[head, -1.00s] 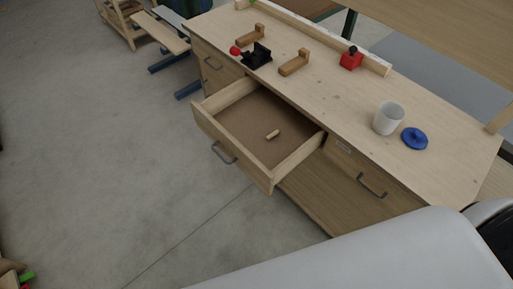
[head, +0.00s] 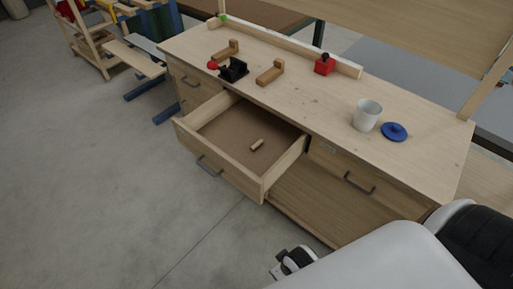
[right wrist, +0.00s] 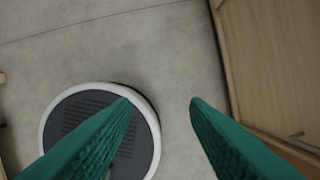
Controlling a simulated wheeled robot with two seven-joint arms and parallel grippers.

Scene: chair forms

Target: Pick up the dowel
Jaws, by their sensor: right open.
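The dowel (head: 257,144) is a short light-wood peg lying on the brown bottom of the open drawer (head: 220,175). The drawer is pulled out from the workbench at its left part. My right gripper (right wrist: 160,101) shows in the right wrist view as two green fingers spread apart with nothing between them. It is above the grey floor beside a wooden cabinet side, away from the dowel. In the head view my right arm comes in from the lower right, and its fingers are not clearly visible there. My left gripper is not in view.
On the bench top (head: 310,107) are a white cup (head: 367,116), a blue lid (head: 394,132), a red block with a knob (head: 324,65), wooden pieces (head: 270,73) and a black clamp-like item (head: 234,70). A shelf board overhangs the back. The floor left of the drawer is clear.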

